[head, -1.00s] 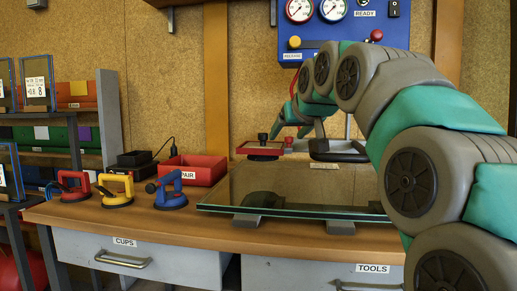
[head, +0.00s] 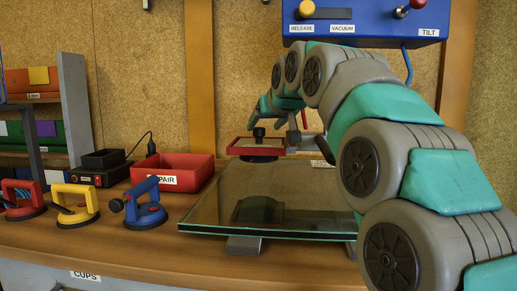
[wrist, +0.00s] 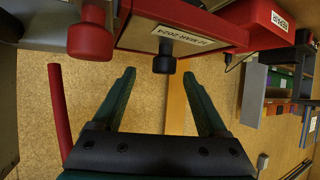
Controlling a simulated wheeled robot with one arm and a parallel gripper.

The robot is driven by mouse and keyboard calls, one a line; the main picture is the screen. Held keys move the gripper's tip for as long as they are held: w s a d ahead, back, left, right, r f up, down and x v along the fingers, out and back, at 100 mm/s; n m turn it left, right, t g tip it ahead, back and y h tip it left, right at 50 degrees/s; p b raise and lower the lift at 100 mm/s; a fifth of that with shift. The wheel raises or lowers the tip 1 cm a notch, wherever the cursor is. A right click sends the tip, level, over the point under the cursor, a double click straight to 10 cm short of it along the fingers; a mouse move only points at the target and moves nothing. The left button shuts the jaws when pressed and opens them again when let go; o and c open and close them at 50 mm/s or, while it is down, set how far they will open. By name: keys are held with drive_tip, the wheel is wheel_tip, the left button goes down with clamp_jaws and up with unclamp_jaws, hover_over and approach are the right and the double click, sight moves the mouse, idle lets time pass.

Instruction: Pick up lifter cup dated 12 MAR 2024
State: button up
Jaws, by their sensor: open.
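A red lifter body (head: 258,146) with a black knob on top and a dark round pad below stands by the far edge of the glass sheet in the head view. In the wrist view its pale label (wrist: 178,35) reads 12 MAR 2024, upside down. The black knob (wrist: 163,62) lies ahead of the space between my fingertips; a red knob (wrist: 90,38) is left of it. My gripper (wrist: 160,75) is open and empty, its fingers apart with nothing between them. In the head view my gripper (head: 286,124) is close above and right of the lifter, partly hidden by my arm.
The glass sheet (head: 225,205) lies on grey supports on the wooden bench. A red REPAIR bin (head: 195,175) stands behind left. Red (head: 22,200), yellow (head: 74,204) and blue (head: 146,205) cups stand along the left front. A blue control panel (head: 365,18) is above.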

sight(261, 128)
drive_tip(key=x, duration=0.4)
drive_tip(key=shift+w+a+f, duration=0.15)
drive_tip(key=shift+a+f, duration=0.15)
drive_tip(key=shift+a, duration=0.05)
clamp_jaws()
drive_tip(key=shift+r, duration=0.1)
idle(1.0)
